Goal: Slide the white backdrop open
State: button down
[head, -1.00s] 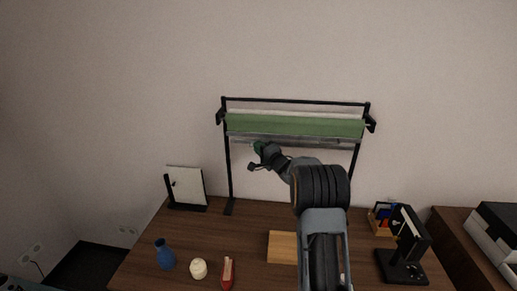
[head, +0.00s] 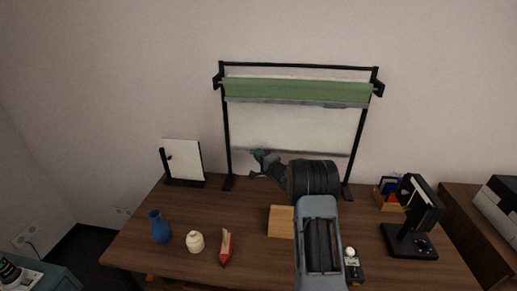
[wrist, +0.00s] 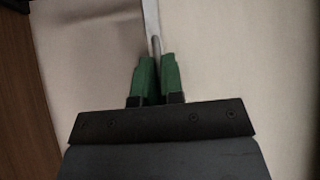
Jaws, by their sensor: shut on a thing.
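The white backdrop (head: 290,127) hangs from a black stand and is drawn well down behind a rolled-up green backdrop (head: 297,91). A thin grey bar (head: 325,153) runs along the white backdrop's lower edge, a short way above the table. My gripper (head: 262,157) is at the left part of this bar in the head view. In the wrist view, the green fingertips of my gripper (wrist: 156,68) are shut on the bar (wrist: 152,20), with pale sheet on both sides. My wrist hides part of the bar in the head view.
On the table (head: 190,213) stand a blue vase (head: 159,228), a cream jar (head: 195,242), a red object (head: 226,246) and a wooden block (head: 281,221). A white panel (head: 182,161) stands left, a black device (head: 412,220) right.

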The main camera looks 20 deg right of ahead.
notch_tip(320, 180, down, 7)
jog(key=b, duration=0.3)
jog(key=c, duration=1.3)
grip_release()
jog(key=shift+o, duration=0.2)
jog(key=v, duration=1.4)
jog(key=shift+b, duration=0.3)
